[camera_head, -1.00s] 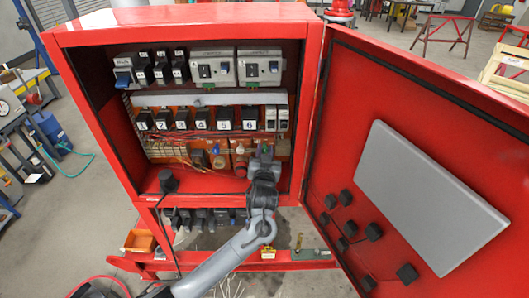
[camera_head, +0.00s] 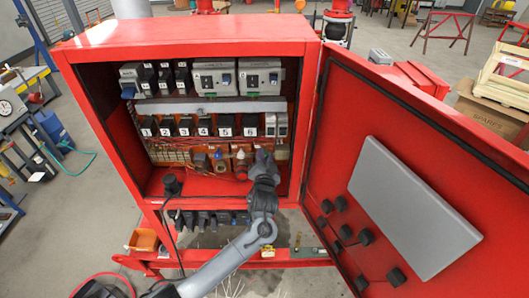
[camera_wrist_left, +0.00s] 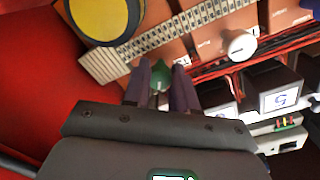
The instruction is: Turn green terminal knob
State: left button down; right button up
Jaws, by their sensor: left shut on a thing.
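The green terminal knob (camera_wrist_left: 160,84) shows in the left wrist view, small and partly hidden between two grey-purple fingers. My left gripper (camera_wrist_left: 161,88) is shut on it, one finger on each side. In the head view my left gripper (camera_head: 264,158) reaches into the lower right of the open red cabinet (camera_head: 185,36). There the gripper and wrist hide the knob. My right gripper is not in view.
In the wrist view a white knob (camera_wrist_left: 240,44), a terminal strip (camera_wrist_left: 205,14) and a yellow disc (camera_wrist_left: 100,14) lie close by. Numbered black modules (camera_head: 204,127) line the cabinet. The open red door (camera_head: 345,120) stands right of my arm.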

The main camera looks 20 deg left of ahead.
pick_arm(q)
jog(key=m+p, duration=0.4)
jog(key=m, duration=0.2)
jog(key=shift+r, duration=0.15)
jog(key=m+p, duration=0.1)
jog(key=m, duration=0.2)
jog(key=shift+m+y+p, duration=0.3)
jog(key=shift+p, duration=0.05)
jog(key=shift+m+p, duration=0.4)
jog(key=shift+m, duration=0.7)
jog(key=c, duration=0.9)
grip_release()
